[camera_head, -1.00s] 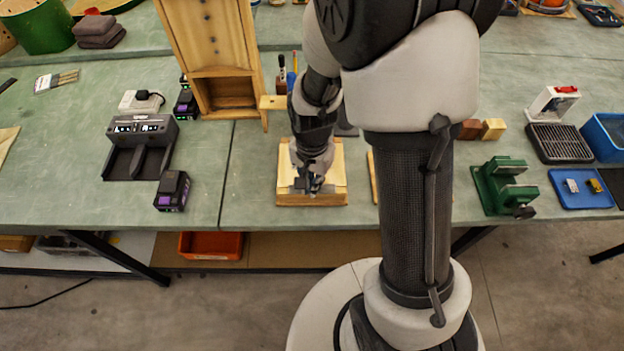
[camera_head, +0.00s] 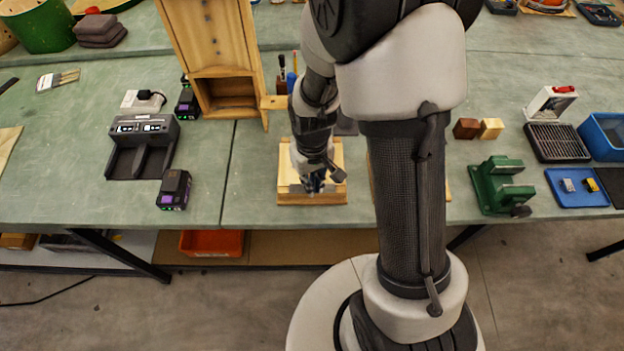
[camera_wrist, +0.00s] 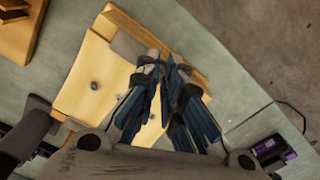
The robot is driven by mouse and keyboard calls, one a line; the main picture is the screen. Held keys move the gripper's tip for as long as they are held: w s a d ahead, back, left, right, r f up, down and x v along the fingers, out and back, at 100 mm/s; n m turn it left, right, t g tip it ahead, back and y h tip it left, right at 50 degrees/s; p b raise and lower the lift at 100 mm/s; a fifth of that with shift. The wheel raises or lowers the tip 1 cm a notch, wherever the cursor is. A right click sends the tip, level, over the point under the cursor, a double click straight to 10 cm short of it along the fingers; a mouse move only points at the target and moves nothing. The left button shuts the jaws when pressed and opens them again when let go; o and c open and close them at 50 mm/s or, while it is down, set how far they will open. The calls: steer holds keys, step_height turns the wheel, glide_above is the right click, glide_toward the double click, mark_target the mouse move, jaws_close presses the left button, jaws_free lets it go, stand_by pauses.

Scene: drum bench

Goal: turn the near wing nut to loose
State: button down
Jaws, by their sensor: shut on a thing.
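A light wooden block with a raised rim (camera_head: 311,199) lies near the front edge of the bench, and it fills the middle of the wrist view (camera_wrist: 92,58). A grey metal piece (camera_wrist: 127,46) lies on it beside my fingers. My gripper (camera_wrist: 166,66) points down at the near part of the block, with its fingertips close together. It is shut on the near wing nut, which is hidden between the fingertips. In the head view my gripper (camera_head: 314,186) covers that spot. A small metal stud (camera_wrist: 94,85) stands on the block, apart from my fingers.
A black charger (camera_head: 142,145) and a battery (camera_head: 174,190) stand to the left. A wooden cabinet (camera_head: 222,55) stands behind. A green vise-like fixture (camera_head: 502,185) and a blue tray (camera_head: 577,187) are at right.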

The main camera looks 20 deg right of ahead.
steer(key=n, duration=0.4)
steer(key=shift+n, duration=0.3)
steer(key=n, duration=0.3)
steer(key=shift+n+p, duration=0.3)
steer(key=shift+p, duration=0.1)
steer(key=n, duration=1.1)
steer(key=shift+p, duration=0.35)
steer(key=n, duration=0.8)
steer(key=shift+n, duration=1.9)
